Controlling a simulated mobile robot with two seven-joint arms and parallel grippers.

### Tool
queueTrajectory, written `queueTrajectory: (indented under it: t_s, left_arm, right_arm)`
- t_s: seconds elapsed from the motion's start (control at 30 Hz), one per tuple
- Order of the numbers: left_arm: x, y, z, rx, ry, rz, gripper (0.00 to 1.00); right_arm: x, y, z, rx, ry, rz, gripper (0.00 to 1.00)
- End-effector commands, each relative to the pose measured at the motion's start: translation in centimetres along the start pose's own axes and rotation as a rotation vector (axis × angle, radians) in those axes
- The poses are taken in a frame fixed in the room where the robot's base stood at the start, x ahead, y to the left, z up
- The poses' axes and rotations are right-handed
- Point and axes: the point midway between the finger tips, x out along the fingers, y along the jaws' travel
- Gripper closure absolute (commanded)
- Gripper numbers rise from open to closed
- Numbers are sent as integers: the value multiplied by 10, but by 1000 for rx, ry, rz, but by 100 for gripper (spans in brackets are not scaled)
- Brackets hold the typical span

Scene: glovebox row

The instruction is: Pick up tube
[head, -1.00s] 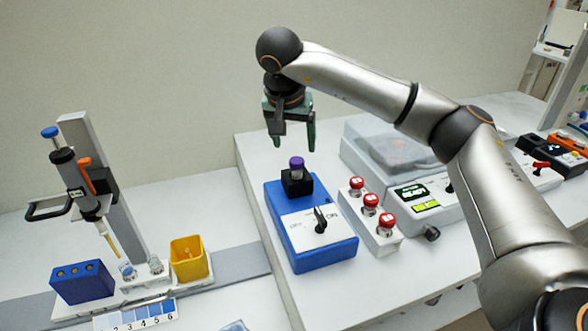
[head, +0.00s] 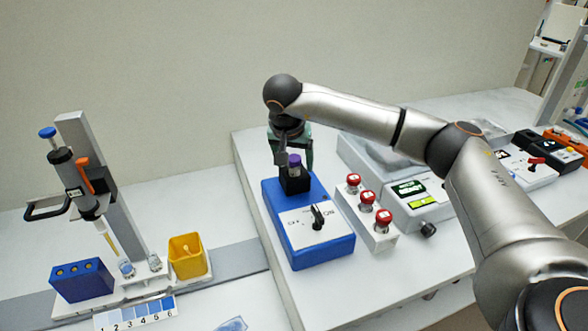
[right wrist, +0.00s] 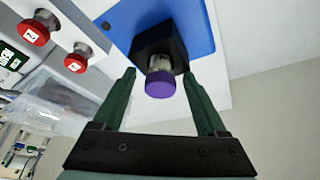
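The tube (head: 295,169) has a purple cap and stands upright in the black holder (head: 295,184) on the blue device (head: 283,230). In the right wrist view the purple cap (right wrist: 160,84) faces the camera, with the clear tube neck behind it in the black holder. My right gripper (head: 294,168) is lowered over the tube from above. In the right wrist view its two green fingers (right wrist: 160,82) are spread on either side of the cap, with a gap on both sides. The gripper is open and holds nothing. My left gripper is not in view.
A white box with red buttons (head: 367,219) stands right of the blue device, beside a unit with a green display (head: 409,187). At left are a pipette on a stand (head: 90,175), a blue rack (head: 82,281) and a yellow bin (head: 187,256).

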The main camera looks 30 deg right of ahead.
Motion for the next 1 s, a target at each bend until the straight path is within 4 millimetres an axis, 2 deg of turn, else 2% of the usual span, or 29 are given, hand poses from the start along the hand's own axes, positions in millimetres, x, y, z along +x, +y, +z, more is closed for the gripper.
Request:
queueTrajectory:
  t_s: [0.07, 0.63, 1.0]
  left_arm:
    - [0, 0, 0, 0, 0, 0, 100]
    - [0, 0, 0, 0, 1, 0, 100]
    - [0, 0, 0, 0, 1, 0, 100]
  right_arm:
    - [0, 0, 0, 0, 0, 0, 36]
    - [-1, 0, 0, 0, 0, -1, 100]
    - [-2, 0, 0, 1, 0, -1, 100]
